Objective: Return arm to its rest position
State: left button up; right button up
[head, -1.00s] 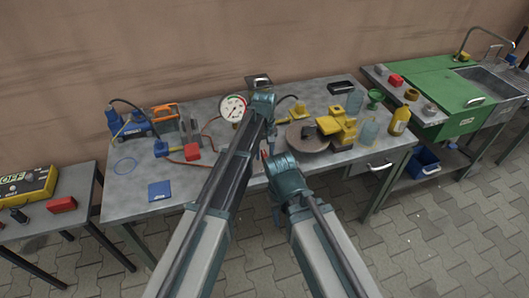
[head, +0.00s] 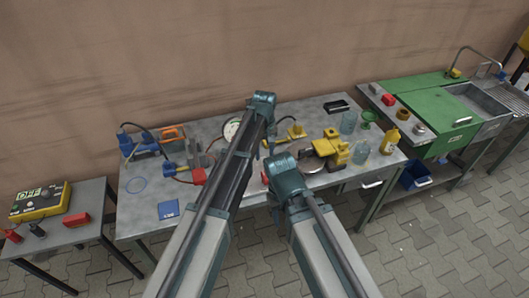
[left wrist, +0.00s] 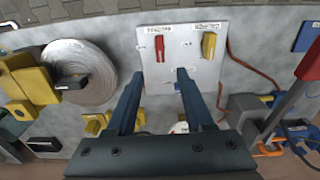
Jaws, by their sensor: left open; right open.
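My left arm reaches up over the middle of the grey workbench (head: 225,203) in the head view. Its gripper (head: 267,143) points down and is partly hidden by the arm. In the left wrist view the left gripper (left wrist: 158,75) is open and empty, its two fingers spread above a white panel (left wrist: 203,60) with a red switch (left wrist: 160,48) and a yellow switch (left wrist: 209,45). My right arm's wrist (head: 285,175) is lower, near the bench's front edge. The right gripper (head: 277,212) is mostly hidden by its own arm; I see nothing held.
The bench holds a round gauge (head: 231,128), a blue tool (head: 138,146), a yellow machine (head: 332,148) and a yellow bottle (head: 390,141). A side table with a yellow box (head: 40,201) stands left, a green sink unit (head: 435,112) right. Paved floor (head: 420,245) is clear in front.

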pick_arm(q)
jog(key=shift+r, duration=0.55)
jog(key=s+a+m, duration=0.4)
jog(key=s+a, duration=1.3)
jog(key=s, duration=0.5)
jog(key=s+d+m+y, duration=0.1)
jog(key=s+d+m, duration=0.2)
jog(key=d, duration=0.8)
jog(key=shift+s+m, duration=0.3)
jog(key=shift+s, duration=0.45)
